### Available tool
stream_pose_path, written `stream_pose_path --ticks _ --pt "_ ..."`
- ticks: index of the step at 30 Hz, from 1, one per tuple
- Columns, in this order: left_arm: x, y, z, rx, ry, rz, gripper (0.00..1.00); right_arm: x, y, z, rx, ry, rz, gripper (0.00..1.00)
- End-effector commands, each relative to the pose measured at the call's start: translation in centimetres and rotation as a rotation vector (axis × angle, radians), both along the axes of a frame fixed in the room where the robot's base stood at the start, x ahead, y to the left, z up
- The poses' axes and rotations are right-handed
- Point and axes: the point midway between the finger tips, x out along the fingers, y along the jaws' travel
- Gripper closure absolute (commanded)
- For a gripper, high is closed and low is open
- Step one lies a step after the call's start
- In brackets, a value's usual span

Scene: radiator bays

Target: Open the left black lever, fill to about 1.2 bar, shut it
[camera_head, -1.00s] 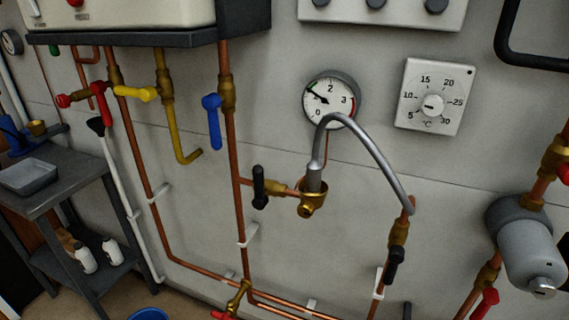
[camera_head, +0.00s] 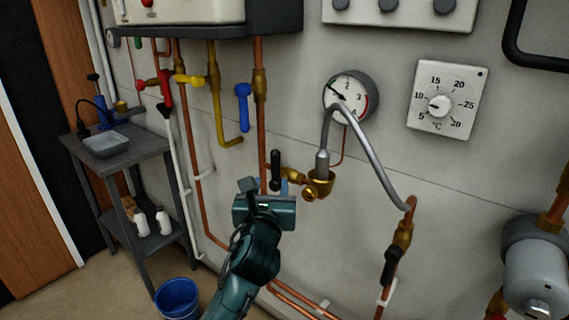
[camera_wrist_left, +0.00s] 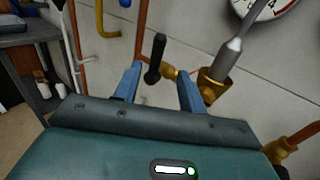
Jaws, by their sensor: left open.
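The left black lever (camera_head: 275,170) points upright on its brass valve beside the copper pipe; it also shows in the left wrist view (camera_wrist_left: 155,60). My left gripper (camera_head: 264,187) is just below and in front of it, open. In the left wrist view its blue fingers (camera_wrist_left: 160,88) stand apart, with the lever seen between and beyond them; I cannot tell any contact. A second black lever (camera_head: 391,266) hangs down at the right end of the grey braided hose (camera_head: 369,156). The round pressure gauge (camera_head: 347,97) has its needle toward the upper left. My right gripper is not in view.
A thermostat dial (camera_head: 442,101) is at the right. A grey trolley (camera_head: 127,160) and blue bucket (camera_head: 177,299) stand at the left.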

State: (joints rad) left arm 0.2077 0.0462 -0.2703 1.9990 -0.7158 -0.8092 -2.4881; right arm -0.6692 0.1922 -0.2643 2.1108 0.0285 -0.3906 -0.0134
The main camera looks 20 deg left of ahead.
Motion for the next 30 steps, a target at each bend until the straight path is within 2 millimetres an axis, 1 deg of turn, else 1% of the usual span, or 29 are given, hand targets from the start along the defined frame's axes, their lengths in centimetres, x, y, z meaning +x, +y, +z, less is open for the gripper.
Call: stream_pose_path --ticks 5,12,18,21,24,30 --pt "1.9 0.5 0.1 0.004 0.001 0.003 0.59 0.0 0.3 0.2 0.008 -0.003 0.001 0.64" --pt "6.8 1.7 0.0 0.001 0.002 0.002 0.59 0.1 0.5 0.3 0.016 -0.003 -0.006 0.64" --pt "10.4 2.5 0.0 0.000 0.002 0.000 0.59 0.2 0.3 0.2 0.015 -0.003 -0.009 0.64" --pt "11.5 2.8 0.0 0.001 0.001 0.000 0.59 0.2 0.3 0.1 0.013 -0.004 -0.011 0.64" --pt "12.2 3.0 -0.1 0.001 0.002 0.000 0.59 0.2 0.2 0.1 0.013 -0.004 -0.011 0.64" --pt "12.6 3.1 0.0 0.002 0.001 -0.001 0.59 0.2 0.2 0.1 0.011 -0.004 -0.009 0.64"
